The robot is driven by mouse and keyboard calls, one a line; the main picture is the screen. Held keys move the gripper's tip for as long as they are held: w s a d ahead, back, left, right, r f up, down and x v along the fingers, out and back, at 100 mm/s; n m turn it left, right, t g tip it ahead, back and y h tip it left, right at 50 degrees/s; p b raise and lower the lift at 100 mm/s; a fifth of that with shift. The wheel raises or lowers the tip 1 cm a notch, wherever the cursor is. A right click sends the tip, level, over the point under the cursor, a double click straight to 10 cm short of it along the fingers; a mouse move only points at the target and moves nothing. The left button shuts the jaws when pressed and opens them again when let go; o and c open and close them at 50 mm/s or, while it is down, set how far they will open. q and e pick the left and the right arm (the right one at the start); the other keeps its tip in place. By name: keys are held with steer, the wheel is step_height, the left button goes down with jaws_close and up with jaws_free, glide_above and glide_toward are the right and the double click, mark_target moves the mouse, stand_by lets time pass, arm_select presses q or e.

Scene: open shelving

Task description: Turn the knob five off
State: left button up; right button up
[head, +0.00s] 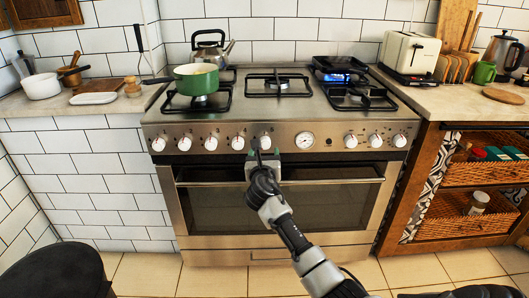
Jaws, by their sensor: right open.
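The steel stove (355,105) has a row of white knobs along its front panel. The fifth knob from the left (265,141) is partly covered from below by my right gripper (263,151). That gripper is open, with its fingertips at the panel just below the knob. I cannot tell whether they touch it. Blue flame (340,77) shows at the back right burner, by a dark square pan (338,63). The fifth knob's turn position is too small to read. My left gripper is not in view.
A green pot (197,80) is on the front left burner, with a kettle (208,48) behind it. A round dial (305,141) sits right of the fifth knob. The oven handle (335,181) runs below the panel. A toaster (408,53) stands on the right counter.

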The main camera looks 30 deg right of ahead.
mark_target(265, 146)
steer(key=shift+b+x, duration=0.55)
steer(key=shift+x, duration=1.7)
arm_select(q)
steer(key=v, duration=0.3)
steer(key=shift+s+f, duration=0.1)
arm_select(e)
steer(key=c, duration=0.9)
